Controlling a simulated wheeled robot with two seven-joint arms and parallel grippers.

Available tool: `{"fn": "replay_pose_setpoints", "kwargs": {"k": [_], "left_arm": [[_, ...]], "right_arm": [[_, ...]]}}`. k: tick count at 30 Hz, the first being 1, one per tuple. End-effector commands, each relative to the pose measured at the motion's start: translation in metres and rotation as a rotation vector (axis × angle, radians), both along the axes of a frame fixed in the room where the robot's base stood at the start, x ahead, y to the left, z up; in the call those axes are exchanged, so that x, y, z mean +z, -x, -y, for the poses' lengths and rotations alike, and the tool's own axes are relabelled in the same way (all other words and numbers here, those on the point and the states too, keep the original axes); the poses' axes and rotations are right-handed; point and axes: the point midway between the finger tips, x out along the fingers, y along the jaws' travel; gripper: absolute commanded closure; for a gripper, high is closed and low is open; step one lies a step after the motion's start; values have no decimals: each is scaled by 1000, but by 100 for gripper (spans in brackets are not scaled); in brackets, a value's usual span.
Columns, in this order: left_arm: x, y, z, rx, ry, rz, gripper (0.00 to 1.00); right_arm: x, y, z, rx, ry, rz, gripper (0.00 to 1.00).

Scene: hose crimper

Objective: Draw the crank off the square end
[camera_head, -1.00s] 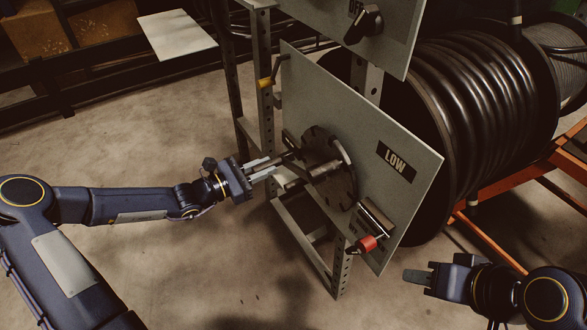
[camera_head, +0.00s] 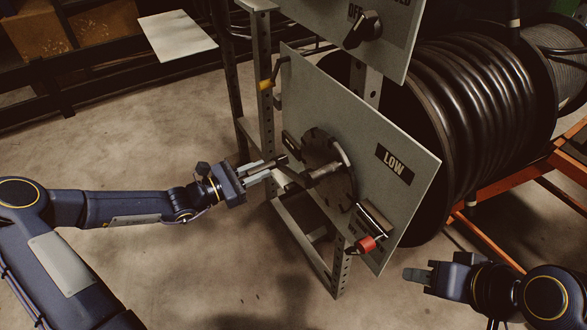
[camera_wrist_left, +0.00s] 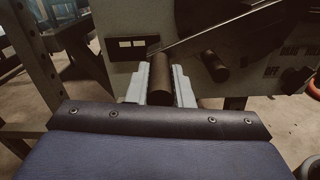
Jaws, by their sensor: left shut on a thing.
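The crank has a dark cylindrical handle (camera_wrist_left: 160,78), a flat metal arm (camera_head: 293,174) and a round hub or shaft (camera_head: 324,173) in front of the dark notched disc (camera_head: 343,191) on the lower grey panel. My left gripper (camera_head: 272,167) is shut on the handle; the wrist view shows the handle between its two pale fingers. The crank arm runs from the handle up to the right in the wrist view. The square end is hidden, so I cannot tell whether the hub still sits on it. My right gripper (camera_head: 418,276) is away at the lower right, its jaw gap unclear.
A large black hose reel (camera_head: 465,120) stands behind. Floor at left is clear.

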Motion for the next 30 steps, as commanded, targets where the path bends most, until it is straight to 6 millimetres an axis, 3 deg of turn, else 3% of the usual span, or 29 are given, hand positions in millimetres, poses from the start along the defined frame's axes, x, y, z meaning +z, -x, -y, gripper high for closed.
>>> {"fn": "replay_pose_setpoints", "kwargs": {"k": [30], "left_arm": [[1,10,-15,0,3,1,100]], "right_arm": [[9,0,0,0,0,0,65]]}}
